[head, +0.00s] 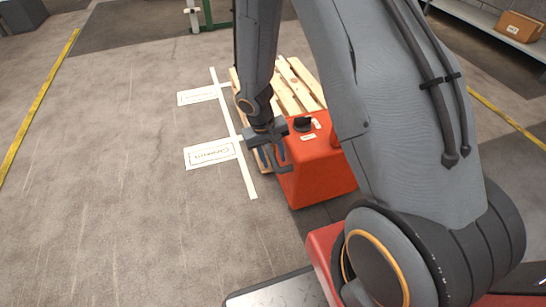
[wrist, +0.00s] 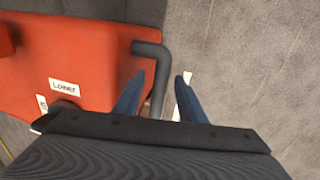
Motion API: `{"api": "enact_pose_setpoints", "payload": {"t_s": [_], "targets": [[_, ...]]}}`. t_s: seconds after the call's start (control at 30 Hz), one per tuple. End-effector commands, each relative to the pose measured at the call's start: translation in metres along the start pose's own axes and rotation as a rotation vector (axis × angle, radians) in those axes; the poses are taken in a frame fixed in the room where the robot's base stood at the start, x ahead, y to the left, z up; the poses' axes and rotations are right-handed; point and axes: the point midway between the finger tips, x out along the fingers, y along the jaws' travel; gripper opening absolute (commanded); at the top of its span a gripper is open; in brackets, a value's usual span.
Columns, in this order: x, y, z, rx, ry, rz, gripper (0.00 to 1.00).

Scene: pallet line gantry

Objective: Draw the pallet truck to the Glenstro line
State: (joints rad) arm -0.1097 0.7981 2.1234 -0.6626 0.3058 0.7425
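The red pallet truck (head: 315,172) stands to the right of a white floor line, with a wooden pallet (head: 292,88) behind it. A dark grey bar handle (wrist: 151,50) sticks out from the truck's side in the wrist view. My gripper (head: 272,158) is at this side of the truck; in the wrist view its blue fingers (wrist: 157,92) are apart, one on each side of the handle, with a gap on the right. The white floor line (head: 236,140) has two lettered plates to its left, a nearer one (head: 211,153) and a farther one (head: 199,95); their lettering is too small to read surely.
The grey floor left of the plates is clear up to a yellow line (head: 38,98). A shelf (head: 470,14) with a cardboard box (head: 519,26) is at the back right. A green frame (head: 213,14) stands at the back. A "LOWER" label (wrist: 65,87) is on the truck.

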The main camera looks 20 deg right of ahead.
Motion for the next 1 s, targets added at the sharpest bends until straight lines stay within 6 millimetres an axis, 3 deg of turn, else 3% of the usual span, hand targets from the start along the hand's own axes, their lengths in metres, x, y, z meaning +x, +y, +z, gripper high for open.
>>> {"api": "enact_pose_setpoints", "payload": {"t_s": [0.17,0.6,1.0], "targets": [[-0.008,0.0,-0.001,0.001,0.003,0.0,0.37],[-0.072,0.0,0.0,0.0,0.001,0.0,0.37],[-0.078,0.0,0.0,0.0,-0.001,0.0,0.37]]}}
